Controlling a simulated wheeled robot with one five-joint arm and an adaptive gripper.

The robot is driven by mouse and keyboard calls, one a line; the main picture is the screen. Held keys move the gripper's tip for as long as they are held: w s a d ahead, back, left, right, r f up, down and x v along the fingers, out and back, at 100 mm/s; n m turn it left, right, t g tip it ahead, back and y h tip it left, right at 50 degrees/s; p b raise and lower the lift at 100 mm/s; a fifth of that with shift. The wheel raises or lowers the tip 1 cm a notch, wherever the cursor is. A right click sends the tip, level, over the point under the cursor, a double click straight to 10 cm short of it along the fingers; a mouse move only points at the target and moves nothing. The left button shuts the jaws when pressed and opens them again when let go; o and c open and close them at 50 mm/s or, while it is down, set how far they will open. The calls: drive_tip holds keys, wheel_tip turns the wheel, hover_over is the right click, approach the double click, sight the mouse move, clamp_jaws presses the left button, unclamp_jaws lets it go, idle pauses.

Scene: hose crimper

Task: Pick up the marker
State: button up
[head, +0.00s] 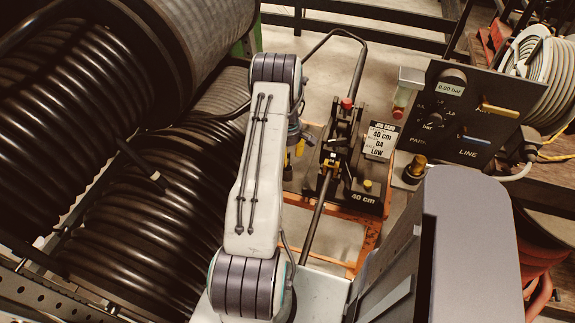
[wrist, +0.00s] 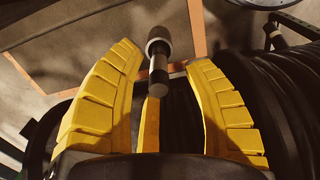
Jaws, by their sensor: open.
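A dark, cylinder-shaped object with a light grey band, which looks like the marker (wrist: 159,74), shows upright in the wrist view. It lies in the gap between the two yellow fingers of my gripper (wrist: 164,58), with space visible on both sides. My gripper is open and not closed on it. How far the marker is from the fingers in depth I cannot tell. A narrow yellow strip (wrist: 150,128) shows below the marker's lower end. In the head view my arm hides most of the gripper, and I cannot make out the marker clearly.
A hose crimper (head: 345,160) with a "40 cm" label and a job card (head: 381,140) stands right of my arm. A dark pressure panel (head: 455,112) is farther right. Large black hose reels (head: 75,75) fill the left. Orange lines (head: 368,245) mark the floor area.

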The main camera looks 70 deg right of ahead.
drive_tip(key=shift+f+b, duration=0.4)
drive_tip(key=shift+f, duration=1.2)
drive_tip(key=shift+c, duration=0.3)
clamp_jaws()
